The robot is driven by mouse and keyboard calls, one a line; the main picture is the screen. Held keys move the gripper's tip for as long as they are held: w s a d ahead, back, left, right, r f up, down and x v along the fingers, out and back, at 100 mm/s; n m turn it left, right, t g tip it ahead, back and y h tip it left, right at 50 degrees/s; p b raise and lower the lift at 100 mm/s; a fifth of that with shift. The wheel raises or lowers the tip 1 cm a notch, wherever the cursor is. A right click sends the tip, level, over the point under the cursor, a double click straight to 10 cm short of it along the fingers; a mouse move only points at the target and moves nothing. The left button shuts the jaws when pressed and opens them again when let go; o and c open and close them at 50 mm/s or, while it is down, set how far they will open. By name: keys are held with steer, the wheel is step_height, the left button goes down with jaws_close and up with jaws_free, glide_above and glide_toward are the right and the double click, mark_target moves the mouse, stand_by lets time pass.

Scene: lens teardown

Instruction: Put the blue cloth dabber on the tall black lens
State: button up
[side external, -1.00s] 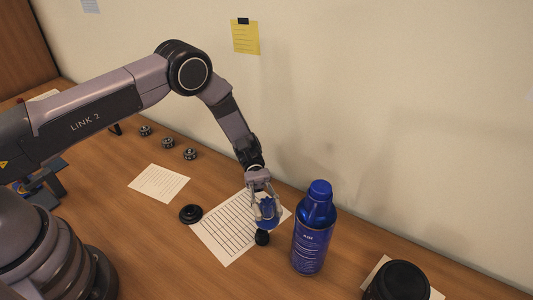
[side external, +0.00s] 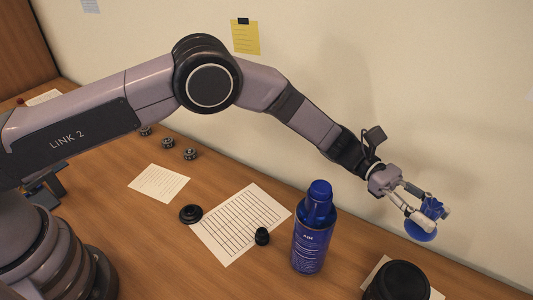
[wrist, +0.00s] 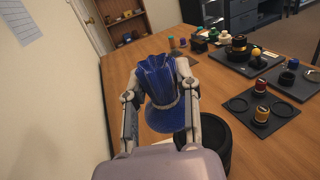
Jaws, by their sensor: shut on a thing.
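My gripper (side external: 422,212) is shut on the blue cloth dabber (side external: 420,231) and holds it in the air, above and a little right of the tall black lens (side external: 398,281) in the side view. In the wrist view the dabber (wrist: 161,88) sits between both fingers, its gathered cloth top up and its wider blue base below. The black lens (wrist: 215,140) shows partly behind and below it there. The dabber is apart from the lens in the side view. The lens is cut off by the side view's lower edge.
A blue air bottle (side external: 314,230) stands left of the lens. The wrist view shows dark mats (wrist: 262,112) with several parts. The wall is close behind.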

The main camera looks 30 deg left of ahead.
mark_target(409, 268)
steer(key=shift+s+d+r, duration=0.2)
steer(key=shift+d, duration=0.2)
steer(key=shift+s+d+r, duration=0.15)
steer(key=shift+s+d, duration=0.05)
steer(key=shift+d, duration=0.15)
steer(key=shift+s+d+f, duration=0.15)
steer(key=shift+d+f, duration=0.05)
steer(key=shift+d, duration=0.05)
step_height(409, 268, down, 9)
steer(key=shift+f, duration=0.1)
steer(key=shift+f, duration=0.1)
steer(key=o, duration=0.9)
steer(key=shift+o, duration=0.2)
